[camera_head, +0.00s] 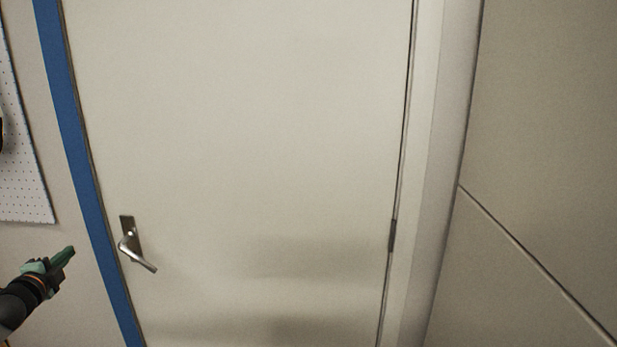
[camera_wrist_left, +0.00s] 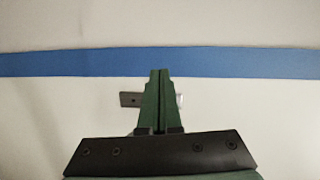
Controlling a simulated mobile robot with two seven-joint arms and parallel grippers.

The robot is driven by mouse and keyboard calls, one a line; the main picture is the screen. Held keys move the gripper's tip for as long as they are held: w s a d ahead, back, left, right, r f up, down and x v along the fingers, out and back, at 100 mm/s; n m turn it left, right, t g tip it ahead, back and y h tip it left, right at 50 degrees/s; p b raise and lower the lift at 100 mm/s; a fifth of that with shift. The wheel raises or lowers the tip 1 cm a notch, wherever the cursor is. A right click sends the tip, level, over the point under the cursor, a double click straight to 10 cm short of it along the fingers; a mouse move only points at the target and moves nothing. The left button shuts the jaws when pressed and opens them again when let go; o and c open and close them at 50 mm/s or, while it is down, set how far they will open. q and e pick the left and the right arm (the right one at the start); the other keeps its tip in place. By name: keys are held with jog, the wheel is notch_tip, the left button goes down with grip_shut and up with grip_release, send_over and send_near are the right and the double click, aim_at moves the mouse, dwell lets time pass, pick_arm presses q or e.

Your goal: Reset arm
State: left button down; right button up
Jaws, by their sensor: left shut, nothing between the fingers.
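My left gripper (camera_head: 68,251) comes in at the lower left of the head view, with green fingers pointing up and right. It is to the left of the blue door frame strip and apart from the door handle. In the left wrist view my left gripper (camera_wrist_left: 160,74) is shut with nothing between its fingers. Its fingertips overlap the blue strip (camera_wrist_left: 250,63) in the picture and partly hide the handle plate (camera_wrist_left: 131,99) behind them. My right gripper is not in view.
A closed pale door (camera_head: 250,130) fills the middle, with a metal lever handle (camera_head: 136,252) low on its left side. A blue strip (camera_head: 75,140) edges it at left. A perforated white board (camera_head: 22,170) hangs at far left. A beige wall (camera_head: 545,130) stands at right.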

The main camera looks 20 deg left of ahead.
pick_arm(q)
jog(key=s+d+f+n+g+h, duration=0.2)
jog(key=s+d+f+h, duration=0.15)
jog(key=d+f, duration=1.05)
jog(key=s+d+f+n+g+h, duration=0.15)
jog(key=s+d+f, duration=0.25)
jog(key=d+f, duration=0.95)
jog(key=s+d+f+n+h, duration=0.1)
jog(key=s+d+n, duration=0.1)
jog(key=s+d, duration=0.3)
jog(key=s+d+f+n+g+h, duration=0.1)
jog(key=s+d, duration=0.3)
jog(key=d, duration=0.9)
jog(key=s+d+f+n+g+h+p, duration=0.1)
jog(key=s+d, duration=0.4)
jog(key=d, duration=0.5)
jog(key=shift+s+f+n+h, duration=0.35)
jog(key=shift+n+h, duration=0.55)
jog(key=shift+n, duration=0.35)
